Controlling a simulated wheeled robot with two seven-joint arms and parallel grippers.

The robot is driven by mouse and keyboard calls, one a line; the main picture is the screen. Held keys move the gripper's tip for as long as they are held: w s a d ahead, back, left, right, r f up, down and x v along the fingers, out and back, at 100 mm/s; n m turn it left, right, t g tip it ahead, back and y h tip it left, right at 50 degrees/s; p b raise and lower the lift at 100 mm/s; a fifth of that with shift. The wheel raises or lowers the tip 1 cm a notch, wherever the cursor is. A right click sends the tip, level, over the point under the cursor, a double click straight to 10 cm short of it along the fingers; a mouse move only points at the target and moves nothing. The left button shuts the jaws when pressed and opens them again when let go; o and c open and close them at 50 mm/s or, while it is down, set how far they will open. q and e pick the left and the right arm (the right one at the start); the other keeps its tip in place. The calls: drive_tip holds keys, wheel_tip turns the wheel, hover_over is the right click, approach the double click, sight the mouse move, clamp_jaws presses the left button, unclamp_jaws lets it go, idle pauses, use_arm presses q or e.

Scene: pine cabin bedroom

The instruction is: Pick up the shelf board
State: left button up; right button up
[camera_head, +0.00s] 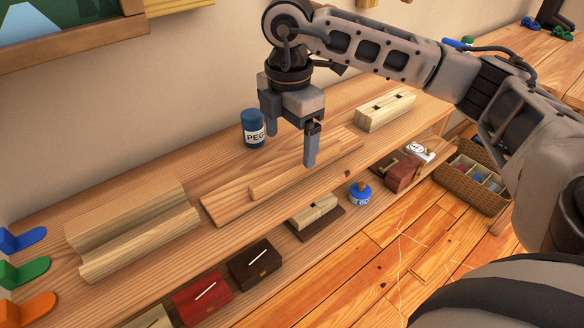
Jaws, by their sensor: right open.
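A flat pale wooden board (224,207) lies on the workbench (330,100) in the middle of the view. A narrower wooden strip (275,184) lies along it, reaching to the right. Either could be the shelf board; I cannot tell which. My right gripper (290,148) points down over the far side of these boards, with its two fingers apart and nothing between them. I cannot tell how far its fingertips are above the wood. The gripper hides a little of the bench and boards behind it. My left gripper is out of view.
A blue PEG can (253,129) stands left of my right gripper. A slotted block (385,110) is at right, a grooved wooden piece (130,232) at left. A lower shelf holds boxes, including a red one (203,298), and a blue bottle (360,193). A wicker basket (470,176) is at right.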

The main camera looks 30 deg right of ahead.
sight(290, 158)
wheel_tip(290, 158, down, 5)
drive_tip(key=shift+r, duration=0.1)
drive_tip(key=c, duration=1.2)
